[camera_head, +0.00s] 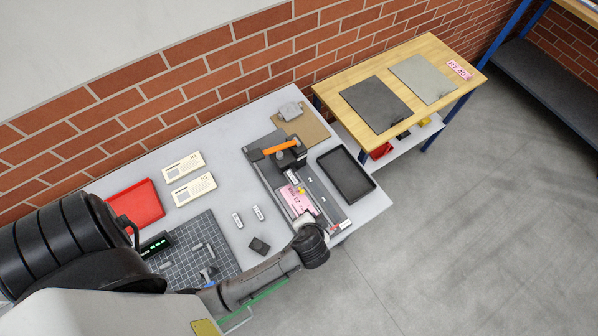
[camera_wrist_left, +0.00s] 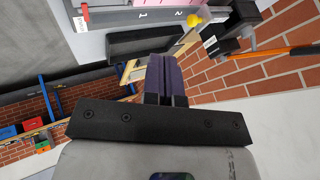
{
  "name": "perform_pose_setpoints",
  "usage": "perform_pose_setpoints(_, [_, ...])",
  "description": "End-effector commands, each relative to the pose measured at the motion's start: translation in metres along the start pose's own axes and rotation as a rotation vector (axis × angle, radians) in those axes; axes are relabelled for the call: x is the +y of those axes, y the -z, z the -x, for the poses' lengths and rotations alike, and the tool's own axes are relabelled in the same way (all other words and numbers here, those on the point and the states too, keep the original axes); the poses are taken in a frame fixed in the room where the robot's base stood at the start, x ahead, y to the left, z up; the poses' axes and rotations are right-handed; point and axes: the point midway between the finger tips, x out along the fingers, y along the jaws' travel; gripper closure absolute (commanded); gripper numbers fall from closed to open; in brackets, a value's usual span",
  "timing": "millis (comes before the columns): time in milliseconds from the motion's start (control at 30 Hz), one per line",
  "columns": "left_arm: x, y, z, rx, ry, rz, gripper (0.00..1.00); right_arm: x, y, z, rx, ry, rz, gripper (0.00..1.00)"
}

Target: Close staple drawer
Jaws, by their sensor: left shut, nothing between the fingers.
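The stapler has a black head (camera_head: 292,160) with an orange handle (camera_head: 281,147) and stands on a grey base board on the desk. In the left wrist view its black body (camera_wrist_left: 228,32) is at the upper right, beside a yellow knob (camera_wrist_left: 193,20). I cannot clearly make out the staple drawer or how far it is out. A pink labelled paper (camera_head: 296,199) lies on the board. My left gripper (camera_wrist_left: 163,58) is shut and empty, above the board's near right end; its fingertips are mostly hidden in the head view. My right gripper is out of view.
A black tray (camera_head: 346,174) lies right of the board. White cards (camera_head: 193,188), a red tray (camera_head: 137,204) and a dark gridded mat (camera_head: 220,236) lie to the left. A wooden table (camera_head: 436,54) with two panels stands behind right.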

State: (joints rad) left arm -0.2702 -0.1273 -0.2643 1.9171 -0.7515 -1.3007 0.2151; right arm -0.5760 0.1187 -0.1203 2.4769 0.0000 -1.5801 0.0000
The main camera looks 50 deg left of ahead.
Motion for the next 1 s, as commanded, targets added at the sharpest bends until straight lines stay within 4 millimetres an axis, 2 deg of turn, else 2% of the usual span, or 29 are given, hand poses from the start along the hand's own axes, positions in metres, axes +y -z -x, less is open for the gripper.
perform_pose_setpoints(167, [-0.001, 0.0, -0.017, -0.001, -0.001, 0.018, 1.0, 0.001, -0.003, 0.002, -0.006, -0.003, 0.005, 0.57])
perform_pose_setpoints(633, [-0.001, 0.0, -0.101, -0.003, -0.001, 0.017, 1.0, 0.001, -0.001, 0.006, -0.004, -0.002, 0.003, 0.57])
perform_pose_setpoints(800, [-0.022, 0.001, -0.107, -0.002, -0.003, 0.019, 1.0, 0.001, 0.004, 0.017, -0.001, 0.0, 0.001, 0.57])
perform_pose_setpoints(1000, [-0.034, 0.001, -0.113, -0.001, -0.005, 0.019, 1.0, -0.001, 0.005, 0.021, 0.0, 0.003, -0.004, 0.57])
